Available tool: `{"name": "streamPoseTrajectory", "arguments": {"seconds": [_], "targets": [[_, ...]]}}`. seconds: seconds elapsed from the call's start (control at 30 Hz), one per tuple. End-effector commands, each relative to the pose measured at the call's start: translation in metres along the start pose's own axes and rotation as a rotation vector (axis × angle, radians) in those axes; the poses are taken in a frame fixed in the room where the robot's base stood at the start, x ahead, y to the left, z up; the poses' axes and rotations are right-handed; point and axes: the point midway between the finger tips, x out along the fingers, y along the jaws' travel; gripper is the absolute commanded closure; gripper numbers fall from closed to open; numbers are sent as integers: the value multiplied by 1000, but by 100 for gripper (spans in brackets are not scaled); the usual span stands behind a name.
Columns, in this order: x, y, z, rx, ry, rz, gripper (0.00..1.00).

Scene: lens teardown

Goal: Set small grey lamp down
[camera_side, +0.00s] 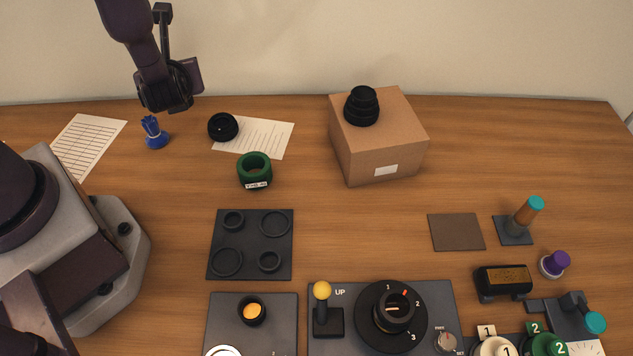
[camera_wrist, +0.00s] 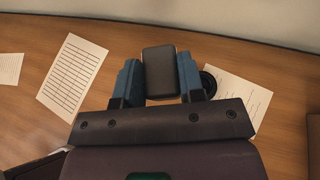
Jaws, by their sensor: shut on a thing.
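My gripper (camera_wrist: 160,85) shows in the wrist view with its two blue fingers on either side of a dark grey block with rounded corners. The block, which I take to be the small grey lamp (camera_wrist: 160,68), is held between them; only one face of it shows. In the side view my gripper (camera_side: 168,92) is at the upper left, above the back of the table. There the fingers and the lamp are dark and hard to tell apart. I cannot tell how high the lamp is above the table.
A small blue object (camera_side: 155,134) stands just below my gripper in the side view. A black ring (camera_side: 223,127) touches a paper sheet (camera_side: 272,139). A green ring (camera_side: 255,170) and a cardboard box (camera_side: 375,155) with a black lens stand farther right. Wood between them is clear.

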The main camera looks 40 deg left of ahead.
Motion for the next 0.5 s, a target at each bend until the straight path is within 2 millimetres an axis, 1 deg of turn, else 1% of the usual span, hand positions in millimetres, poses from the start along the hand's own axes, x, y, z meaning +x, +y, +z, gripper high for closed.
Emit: {"name": "streamPoseTrajectory", "arguments": {"seconds": [0.03,0.07,0.1,0.17,0.2,0.27,0.3,0.33,0.4,0.5], "targets": [[-21,-22,-10,45,0,-90,94],[-32,-33,-16,71,1,-137,94],[-48,-46,-23,105,0,-199,94],[-74,-63,-36,155,0,-292,94],[-91,-73,-44,189,1,-354,94],[-119,-86,-56,240,0,-448,94],[-138,-92,-64,274,0,-511,94],[-152,-96,-71,299,1,-556,94],[-184,-103,-84,354,1,-656,94],[-225,-108,-100,421,0,-781,94]]}}
